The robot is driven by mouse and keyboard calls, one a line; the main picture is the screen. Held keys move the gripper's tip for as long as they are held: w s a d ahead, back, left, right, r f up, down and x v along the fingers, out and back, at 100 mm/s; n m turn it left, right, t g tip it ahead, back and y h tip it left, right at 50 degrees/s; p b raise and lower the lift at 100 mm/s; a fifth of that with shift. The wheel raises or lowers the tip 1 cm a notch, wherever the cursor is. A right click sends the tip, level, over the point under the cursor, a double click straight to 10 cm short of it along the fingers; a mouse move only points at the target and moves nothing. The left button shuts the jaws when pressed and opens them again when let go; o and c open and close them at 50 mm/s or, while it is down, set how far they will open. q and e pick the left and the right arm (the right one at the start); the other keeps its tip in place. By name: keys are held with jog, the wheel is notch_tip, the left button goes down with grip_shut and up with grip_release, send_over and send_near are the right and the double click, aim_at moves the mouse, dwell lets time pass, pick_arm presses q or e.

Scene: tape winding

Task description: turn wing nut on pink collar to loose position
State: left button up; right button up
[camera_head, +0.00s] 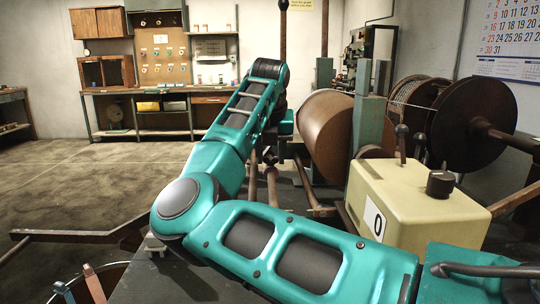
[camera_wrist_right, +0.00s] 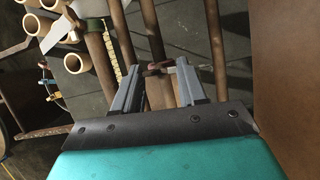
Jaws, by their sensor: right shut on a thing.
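My right arm crosses the camera_head view and reaches to the winding machine. My right gripper (camera_wrist_right: 157,66) shows in the right wrist view with its two grey fingers around a small reddish-brown piece (camera_wrist_right: 158,68). It is shut on this piece, which sits among brown rods and looks like the wing nut. The piece is too small and dark to tell its angle. I cannot make out a pink collar in either view. In the camera_head view the fingertips are hard to make out behind the wrist. My left gripper is not in view.
A cream box (camera_head: 420,205) with dark knobs stands at the right. A brown drum (camera_head: 326,135) and large reels (camera_head: 465,125) are behind it. Several pale tubes (camera_wrist_right: 76,62) lie left of the fingers in the wrist view. A brown panel (camera_wrist_right: 285,70) is close on the right.

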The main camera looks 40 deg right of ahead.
jog(key=shift+n, duration=0.4)
jog(key=o, duration=1.1)
jog(key=shift+c, duration=0.2)
jog(key=p+v, duration=0.2)
jog(key=v, duration=1.1)
jog(key=shift+d, duration=0.15)
